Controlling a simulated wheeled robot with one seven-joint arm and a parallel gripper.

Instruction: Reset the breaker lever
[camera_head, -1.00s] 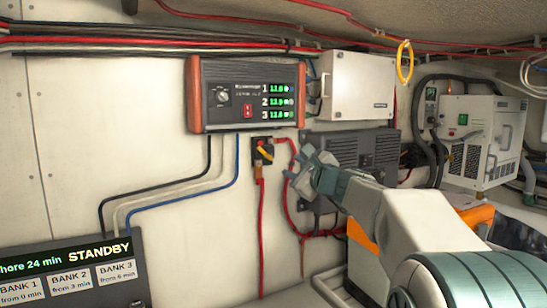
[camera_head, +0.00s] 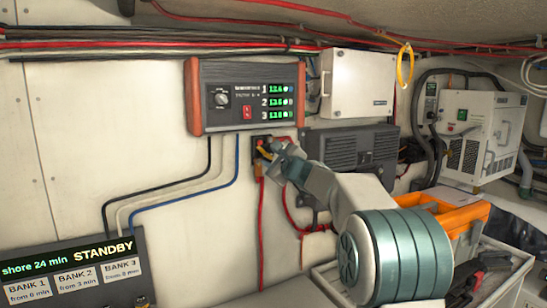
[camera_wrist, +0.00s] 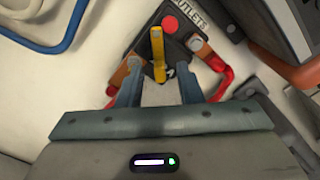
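The breaker is a small dark box (camera_head: 257,141) on the wall below the charger panel, partly hidden by my gripper in the head view. In the wrist view the box (camera_wrist: 187,18) shows a red button, a label reading "OUTLETS" and a yellow lever (camera_wrist: 157,50). The lever also shows in the head view (camera_head: 264,153). My gripper (camera_head: 271,152) is at the breaker. In the wrist view its two fingers (camera_wrist: 160,84) are apart, one on each side of the lever's near end. Whether either finger touches the lever is not clear.
The charger panel (camera_head: 253,95) hangs just above the breaker. Red cables (camera_head: 261,230) run down from the breaker. A dark vented box (camera_head: 352,148) is on the wall to the right. An orange toolbox (camera_head: 462,218) stands at the lower right. A standby display (camera_head: 70,262) is lower left.

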